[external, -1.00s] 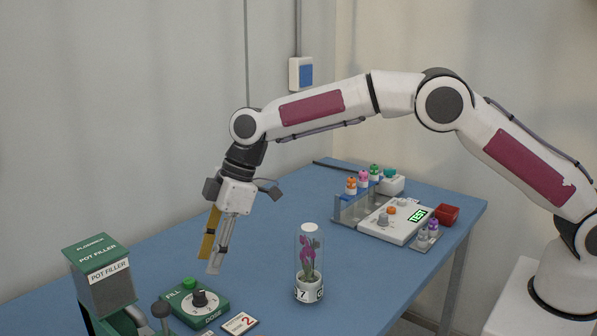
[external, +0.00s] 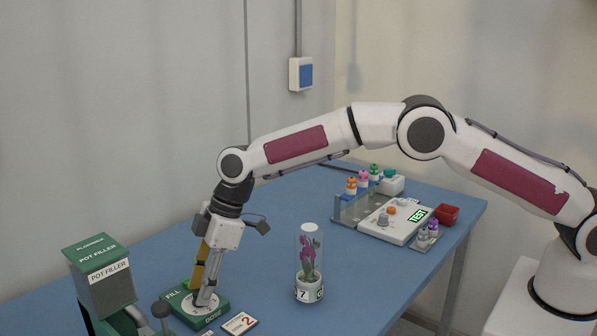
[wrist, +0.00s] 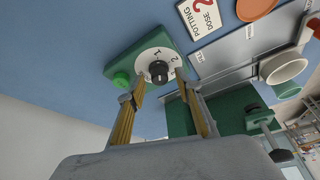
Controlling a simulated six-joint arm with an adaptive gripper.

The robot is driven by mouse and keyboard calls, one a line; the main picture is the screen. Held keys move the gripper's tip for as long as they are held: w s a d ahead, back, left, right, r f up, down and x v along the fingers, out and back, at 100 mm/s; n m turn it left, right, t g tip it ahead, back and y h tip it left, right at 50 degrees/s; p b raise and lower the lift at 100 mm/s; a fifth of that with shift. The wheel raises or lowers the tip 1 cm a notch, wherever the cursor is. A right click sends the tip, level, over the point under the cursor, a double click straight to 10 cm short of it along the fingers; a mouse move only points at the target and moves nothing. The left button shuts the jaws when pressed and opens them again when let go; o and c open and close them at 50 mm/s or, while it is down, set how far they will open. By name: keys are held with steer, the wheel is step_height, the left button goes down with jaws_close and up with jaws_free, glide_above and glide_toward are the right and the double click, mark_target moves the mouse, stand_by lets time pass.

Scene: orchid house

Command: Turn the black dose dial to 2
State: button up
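The black dose dial (wrist: 159,72) sits on a round white face (wrist: 146,64) marked 1 and 2, on a green box (wrist: 112,68). The box also shows in the external view (external: 215,318). I cannot tell which number the dial points to. My gripper (wrist: 160,92) is open, its two fingers on either side of the dial in the wrist view, with a gap visible between them. In the external view my gripper (external: 203,298) is down at the box and hides the dial. Whether the fingers touch the dial is unclear.
A card (external: 240,323) reading 2 lies beside the box; the wrist view shows it as "potting dose" (wrist: 200,18). A green button (wrist: 121,80) is on the box. The pot filler (external: 104,285) stands at left. A covered orchid (external: 309,265) stands to the right.

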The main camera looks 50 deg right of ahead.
steer(key=shift+f, duration=0.15)
jaws_close()
steer(key=shift+m, duration=0.4)
steer(key=shift+s+a+m+t+h, duration=0.1)
steer(key=shift+m+t+h, duration=0.3)
steer(key=shift+m, duration=0.85)
steer(key=shift+s+a+m+t+h, duration=0.1)
steer(key=shift+m+t+h, duration=0.25)
steer(key=shift+m, duration=0.9)
steer(key=shift+m+t+h, duration=0.3)
steer(key=shift+m+h, duration=0.15)
steer(key=shift+m, duration=0.85)
steer(key=shift+m+t+h, duration=0.25)
steer(key=shift+m+h, duration=0.15)
steer(key=shift+m, duration=1.3)
